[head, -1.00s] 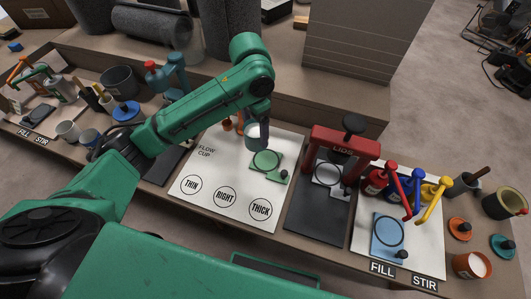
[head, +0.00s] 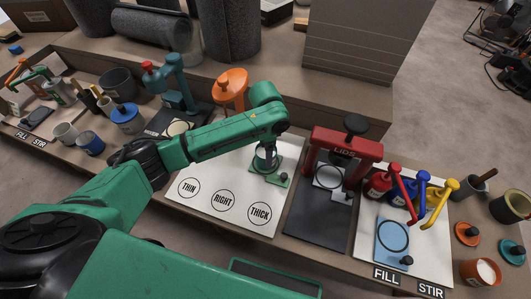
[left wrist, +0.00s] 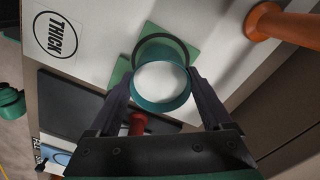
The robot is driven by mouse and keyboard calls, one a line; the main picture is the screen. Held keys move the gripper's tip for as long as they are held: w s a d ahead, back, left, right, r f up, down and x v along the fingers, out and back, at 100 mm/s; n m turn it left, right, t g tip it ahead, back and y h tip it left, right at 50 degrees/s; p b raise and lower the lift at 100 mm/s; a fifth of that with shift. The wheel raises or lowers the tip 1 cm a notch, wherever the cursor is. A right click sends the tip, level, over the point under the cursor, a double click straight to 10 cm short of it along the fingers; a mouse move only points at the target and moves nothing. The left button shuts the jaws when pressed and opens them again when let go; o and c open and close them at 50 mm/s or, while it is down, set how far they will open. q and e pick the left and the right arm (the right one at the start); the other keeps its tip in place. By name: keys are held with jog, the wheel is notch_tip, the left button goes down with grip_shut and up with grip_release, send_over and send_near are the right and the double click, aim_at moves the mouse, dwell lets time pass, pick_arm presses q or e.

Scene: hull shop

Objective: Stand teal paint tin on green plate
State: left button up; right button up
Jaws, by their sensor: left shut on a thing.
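The teal paint tin (head: 264,162) is upright in my left gripper (head: 268,150), with white contents showing inside. In the left wrist view the tin (left wrist: 161,103) sits between the two fingers of the gripper (left wrist: 160,92), which are shut on its sides. The green plate (head: 284,169) lies on the white flow cup board, under the tin in the head view. In the left wrist view the plate (left wrist: 122,72) shows a dark ring, partly covered by the tin and offset from it. I cannot tell whether the tin touches the plate. My right gripper is out of view.
An orange flow cup stand (head: 232,86) is behind the plate. A red lid press (head: 345,145) stands to the right, beside red, blue and yellow pump bottles and a blue plate (head: 388,255). Several tins and cups stand at the left. The front of the white board (head: 215,180) is clear.

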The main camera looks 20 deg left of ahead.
pick_arm(q)
jog(key=shift+f, duration=0.45)
jog(key=o, duration=1.5)
jog(key=shift+f, duration=0.1)
jog(key=shift+c, duration=0.2)
notch_tip(320, 180, up, 12)
jog(key=p, duration=0.1)
